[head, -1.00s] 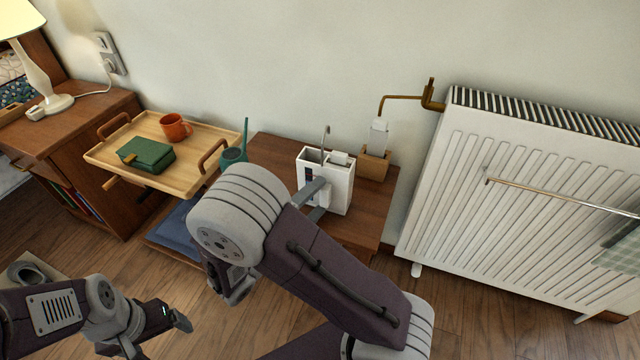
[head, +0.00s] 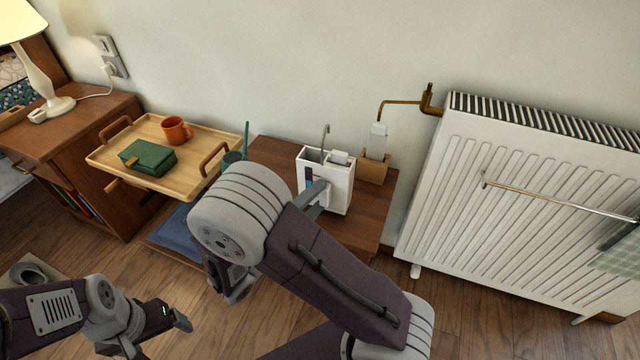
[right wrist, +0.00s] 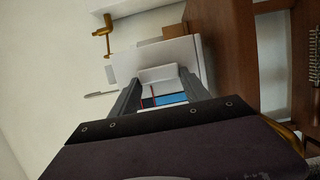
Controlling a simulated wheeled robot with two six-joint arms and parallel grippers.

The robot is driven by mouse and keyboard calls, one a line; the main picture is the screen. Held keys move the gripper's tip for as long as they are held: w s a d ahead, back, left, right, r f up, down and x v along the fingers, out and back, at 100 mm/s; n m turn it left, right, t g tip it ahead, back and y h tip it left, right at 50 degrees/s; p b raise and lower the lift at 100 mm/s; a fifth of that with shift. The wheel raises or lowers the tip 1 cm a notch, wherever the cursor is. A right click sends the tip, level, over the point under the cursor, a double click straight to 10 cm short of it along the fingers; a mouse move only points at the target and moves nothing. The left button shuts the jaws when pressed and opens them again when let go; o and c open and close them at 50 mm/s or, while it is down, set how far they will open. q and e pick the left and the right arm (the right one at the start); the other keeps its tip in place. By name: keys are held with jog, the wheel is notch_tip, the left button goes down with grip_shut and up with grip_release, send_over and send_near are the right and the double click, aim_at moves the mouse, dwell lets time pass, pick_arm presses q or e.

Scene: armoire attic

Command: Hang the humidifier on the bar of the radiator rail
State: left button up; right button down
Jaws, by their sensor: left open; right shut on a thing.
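The humidifier (head: 342,190) is a white box with a metal hook standing up from its back. It stands on the low wooden cabinet top. My right gripper (head: 314,197) is shut on its front; the right wrist view shows the humidifier (right wrist: 195,55) ahead of and between the fingers (right wrist: 158,82), with a blue and red strip below. The radiator rail's metal bar (head: 560,203) runs across the front of the white radiator (head: 500,180), to the right of the humidifier. My left gripper (head: 160,335) is open and empty above the floor at lower left.
A wooden holder (head: 374,171) with a white bottle (head: 378,140) stands close behind the humidifier. A brass pipe (head: 400,98) reaches the radiator. A checked cloth (head: 620,257) hangs at the bar's right. A tray (head: 193,184) with an orange mug and green book stands left.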

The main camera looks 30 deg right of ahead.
aim_at(326, 177)
jog(key=shift+r+p, duration=1.85)
jog(key=shift+r, duration=0.5)
jog(key=shift+f, duration=0.1)
